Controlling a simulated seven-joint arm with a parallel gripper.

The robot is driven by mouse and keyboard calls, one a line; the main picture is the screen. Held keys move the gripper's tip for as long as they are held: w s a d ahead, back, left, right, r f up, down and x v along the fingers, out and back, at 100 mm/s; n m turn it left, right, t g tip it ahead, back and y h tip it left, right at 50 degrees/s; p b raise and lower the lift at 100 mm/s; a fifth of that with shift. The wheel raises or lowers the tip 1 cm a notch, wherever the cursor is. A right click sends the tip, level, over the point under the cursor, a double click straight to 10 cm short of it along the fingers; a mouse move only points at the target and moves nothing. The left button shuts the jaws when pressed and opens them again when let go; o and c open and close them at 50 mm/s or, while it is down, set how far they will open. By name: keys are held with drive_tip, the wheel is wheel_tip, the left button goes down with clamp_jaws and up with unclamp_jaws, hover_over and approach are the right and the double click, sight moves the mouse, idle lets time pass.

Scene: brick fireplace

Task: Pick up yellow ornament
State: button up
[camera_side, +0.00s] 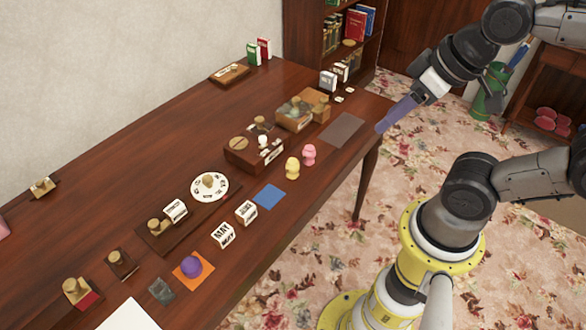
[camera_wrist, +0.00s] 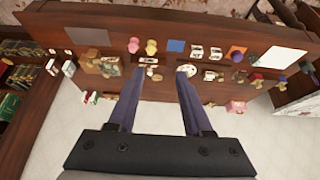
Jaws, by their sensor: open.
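The yellow ornament (camera_side: 292,168) is small, with a rounded top. It stands upright on the dark wooden table near its front edge, beside the similar pink ornament (camera_side: 309,154). In the wrist view the yellow ornament (camera_wrist: 151,47) is beyond the fingertips, with the pink ornament (camera_wrist: 133,45) just left of it. My gripper (camera_side: 383,126) is open and empty, held in the air off the table's right end, well apart from the yellow ornament. Its two purple fingers (camera_wrist: 160,72) are spread wide in the wrist view.
A blue square (camera_side: 269,196) and a grey mat (camera_side: 341,131) lie either side of the ornaments. A wooden box (camera_side: 253,152) stands behind them. Letter blocks (camera_side: 223,234) and a purple ball (camera_side: 191,267) on an orange square are farther left. A bookcase (camera_side: 345,40) stands behind.

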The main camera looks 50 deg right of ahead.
drive_tip(key=o, duration=0.5)
